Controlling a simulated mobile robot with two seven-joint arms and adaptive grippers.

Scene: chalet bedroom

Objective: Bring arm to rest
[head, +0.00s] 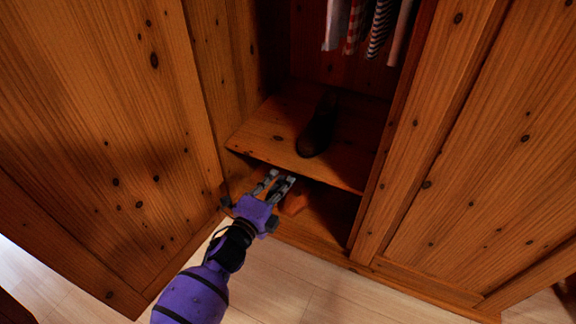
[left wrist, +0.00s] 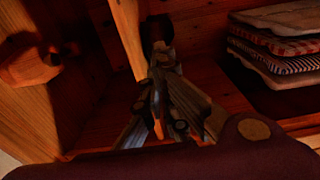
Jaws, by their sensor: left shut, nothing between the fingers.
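My left gripper (head: 279,177), on a purple arm, is at the front of the open wooden wardrobe (head: 417,130), just below the front edge of its shelf (head: 262,132). Its fingers are shut with nothing between them. They also show in the left wrist view (left wrist: 165,100), pointing into the wardrobe. I cannot tell whether the gripper touches the shelf edge. My right gripper is in neither view.
A dark shoe (head: 318,126) stands on the shelf. Striped clothes (head: 356,24) hang above it. The open door (head: 100,130) is on the left, close to my arm. A small orange-brown thing (head: 296,204) is beside my gripper. Light floor (head: 290,285) is clear in front.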

